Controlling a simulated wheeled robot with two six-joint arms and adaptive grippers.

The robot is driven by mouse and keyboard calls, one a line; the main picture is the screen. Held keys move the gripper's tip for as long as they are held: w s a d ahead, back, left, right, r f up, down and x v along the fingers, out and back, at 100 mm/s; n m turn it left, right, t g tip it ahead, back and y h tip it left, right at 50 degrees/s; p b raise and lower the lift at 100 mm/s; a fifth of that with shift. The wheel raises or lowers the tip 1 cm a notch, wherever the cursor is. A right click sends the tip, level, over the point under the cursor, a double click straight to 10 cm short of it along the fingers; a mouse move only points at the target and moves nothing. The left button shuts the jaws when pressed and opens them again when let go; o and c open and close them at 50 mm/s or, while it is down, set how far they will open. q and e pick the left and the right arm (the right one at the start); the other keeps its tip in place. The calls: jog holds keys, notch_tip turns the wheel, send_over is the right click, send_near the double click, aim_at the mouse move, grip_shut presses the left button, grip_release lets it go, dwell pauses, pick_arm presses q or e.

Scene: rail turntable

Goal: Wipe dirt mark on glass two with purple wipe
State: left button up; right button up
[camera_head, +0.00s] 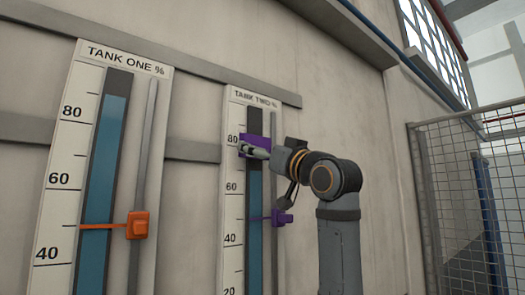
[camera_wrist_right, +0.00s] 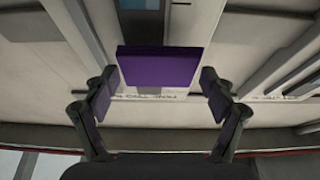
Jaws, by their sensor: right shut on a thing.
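Glass two is the tall gauge tube (camera_head: 254,205) on the TANK TWO panel, dark at the top with blue below. The purple wipe (camera_head: 262,141) lies over the tube near the 80 mark; it looks to be at the glass, but contact cannot be told. In the right wrist view the wipe (camera_wrist_right: 163,66) is a flat purple block ahead of the fingers. My right gripper (camera_head: 248,150) holds the wipe; its fingers (camera_wrist_right: 160,95) show on both sides of it. No dirt mark shows; the wipe and gripper hide part of the glass. My left gripper is not in view.
A purple slider (camera_head: 282,218) sits on the TANK TWO rail below my right gripper. The TANK ONE gauge (camera_head: 103,165) with an orange slider (camera_head: 138,225) stands to the left. A wire mesh fence (camera_head: 465,180) is at the right.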

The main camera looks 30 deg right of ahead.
jog(key=shift+w+a, duration=0.15)
jog(key=shift+w, duration=0.85)
jog(key=d, duration=0.4)
jog(key=shift+w, duration=0.25)
jog(key=shift+s+a, duration=0.15)
jog(key=shift+a, duration=0.95)
jog(key=shift+s+a, duration=0.1)
jog(key=shift+a, duration=0.95)
jog(key=shift+d, duration=0.15)
